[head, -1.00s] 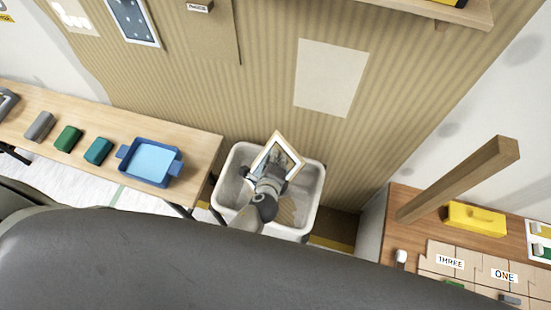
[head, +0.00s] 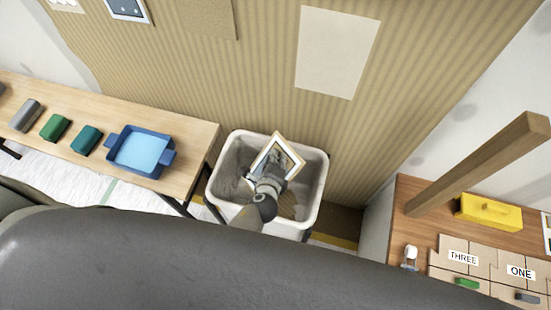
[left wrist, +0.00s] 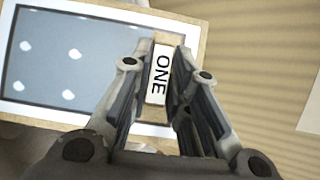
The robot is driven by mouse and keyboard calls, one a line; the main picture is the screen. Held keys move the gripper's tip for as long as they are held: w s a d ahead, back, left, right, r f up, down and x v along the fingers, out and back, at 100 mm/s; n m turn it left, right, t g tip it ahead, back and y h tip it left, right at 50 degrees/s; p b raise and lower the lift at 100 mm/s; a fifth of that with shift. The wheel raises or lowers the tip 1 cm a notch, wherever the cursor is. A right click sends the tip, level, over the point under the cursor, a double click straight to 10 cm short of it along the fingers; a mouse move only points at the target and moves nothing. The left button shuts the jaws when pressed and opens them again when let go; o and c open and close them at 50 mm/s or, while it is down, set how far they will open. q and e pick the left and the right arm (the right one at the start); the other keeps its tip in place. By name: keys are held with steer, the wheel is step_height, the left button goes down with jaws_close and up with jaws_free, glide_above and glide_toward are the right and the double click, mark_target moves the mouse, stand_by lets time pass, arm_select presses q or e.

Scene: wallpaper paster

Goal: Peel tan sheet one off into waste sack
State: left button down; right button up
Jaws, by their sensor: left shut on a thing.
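My left gripper (head: 268,182) is over a white open-topped bin (head: 225,185), perhaps the waste sack. It is shut on a tan-edged framed picture (head: 280,150), which is tilted above or inside the bin mouth. The left wrist view shows its blue-grey face with white dots (left wrist: 65,65). A tan strip with a white label "ONE" (left wrist: 161,73) lies between the fingers (left wrist: 160,100). I cannot tell how deep the picture sits in the bin. My right gripper is not in view.
A striped tan wall (head: 260,70) with a cream sheet (head: 338,50) stands behind the bin. The left table (head: 195,150) holds a blue tray (head: 165,175) and several blocks. The right table (head: 420,205) has a yellow case (head: 488,210), a "ONE" tile (head: 520,272) and a slanted wooden post (head: 480,165) over it.

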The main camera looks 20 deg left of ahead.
arm_select(q)
steer(key=c, duration=1.3)
jaws_free()
steer(key=shift+s, duration=0.1)
steer(key=a+v, duration=0.1)
steer(key=v, duration=1.1)
steer(key=shift+d, duration=0.45)
